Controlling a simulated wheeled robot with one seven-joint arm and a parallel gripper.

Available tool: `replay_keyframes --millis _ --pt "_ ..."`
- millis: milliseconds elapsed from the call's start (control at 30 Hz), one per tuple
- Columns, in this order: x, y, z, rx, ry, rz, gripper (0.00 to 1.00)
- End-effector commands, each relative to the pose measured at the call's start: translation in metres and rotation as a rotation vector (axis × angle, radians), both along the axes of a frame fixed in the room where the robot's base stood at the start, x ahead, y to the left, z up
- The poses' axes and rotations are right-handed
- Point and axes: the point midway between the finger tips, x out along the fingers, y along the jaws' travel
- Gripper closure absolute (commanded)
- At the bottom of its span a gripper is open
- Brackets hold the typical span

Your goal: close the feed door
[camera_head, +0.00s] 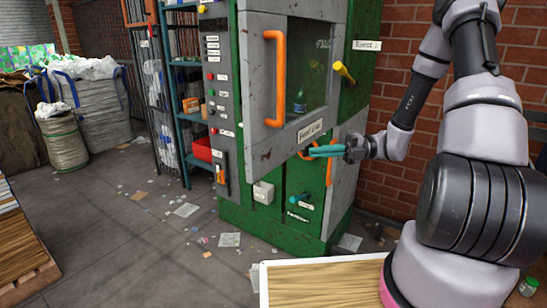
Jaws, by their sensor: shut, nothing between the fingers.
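The feed door is the large grey-framed door (257,95) with a dark window and a long orange handle (274,78) near its left edge, on the green machine. Its lower edge slants against the machine front, so it looks ajar; how far, I cannot tell. A label on its lower frame is too small to read surely. My gripper (313,152), with teal fingers, is shut and empty. It is just below and right of that label, near the door's lower edge. Whether it touches the door I cannot tell.
A lower grey panel with an orange handle (329,170) is close under my gripper. A yellow handle (344,73) sticks out at upper right. A wooden-topped table (325,284) stands in front. Litter lies on the floor. The floor left of the machine is mostly free.

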Motion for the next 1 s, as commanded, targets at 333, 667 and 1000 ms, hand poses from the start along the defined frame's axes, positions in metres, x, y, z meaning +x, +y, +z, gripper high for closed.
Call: replay_keyframes --millis 333,667,1000 --pt "-0.006 0.045 0.0 0.008 0.014 0.001 1.0" --pt "-0.005 0.109 -0.001 0.007 0.011 -0.001 1.0" --pt "0.013 0.131 0.0 0.006 0.011 -0.004 1.0"
